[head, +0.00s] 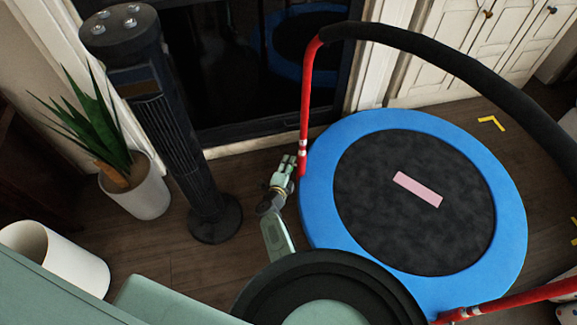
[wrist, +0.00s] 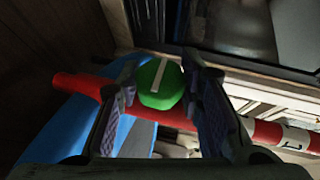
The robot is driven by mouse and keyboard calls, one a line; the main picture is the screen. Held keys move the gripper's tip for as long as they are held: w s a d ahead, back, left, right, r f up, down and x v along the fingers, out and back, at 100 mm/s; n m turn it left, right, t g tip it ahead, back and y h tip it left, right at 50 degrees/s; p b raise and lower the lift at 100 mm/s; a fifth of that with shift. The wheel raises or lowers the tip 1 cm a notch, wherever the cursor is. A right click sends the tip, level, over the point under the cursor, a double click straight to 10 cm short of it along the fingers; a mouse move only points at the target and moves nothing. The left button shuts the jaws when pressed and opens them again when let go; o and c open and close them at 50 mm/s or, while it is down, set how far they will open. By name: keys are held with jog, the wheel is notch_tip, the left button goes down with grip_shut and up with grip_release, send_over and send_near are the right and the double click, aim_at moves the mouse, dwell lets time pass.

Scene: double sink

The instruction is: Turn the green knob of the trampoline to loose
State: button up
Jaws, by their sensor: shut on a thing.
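The trampoline (head: 505,225) has a blue rim, a black mat and a red-and-black handlebar frame. Its green knob (wrist: 153,96) sits on a red tube (wrist: 75,86) in the wrist view. A white line on the knob's face runs nearly upright, leaning slightly right at the top. My gripper (head: 299,163) is at the red post on the trampoline's left side in the head view. In the wrist view my gripper (wrist: 161,84) is shut on the knob, one finger on each side. The knob does not show clearly in the head view.
A pink block (head: 417,189) lies on the mat. A black tower fan (head: 170,130) and a potted plant (head: 138,190) stand left of my arm. A white bin (head: 60,258) is at lower left. A dark fireplace (head: 265,75) is behind.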

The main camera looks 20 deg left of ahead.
jog(key=c, duration=0.4)
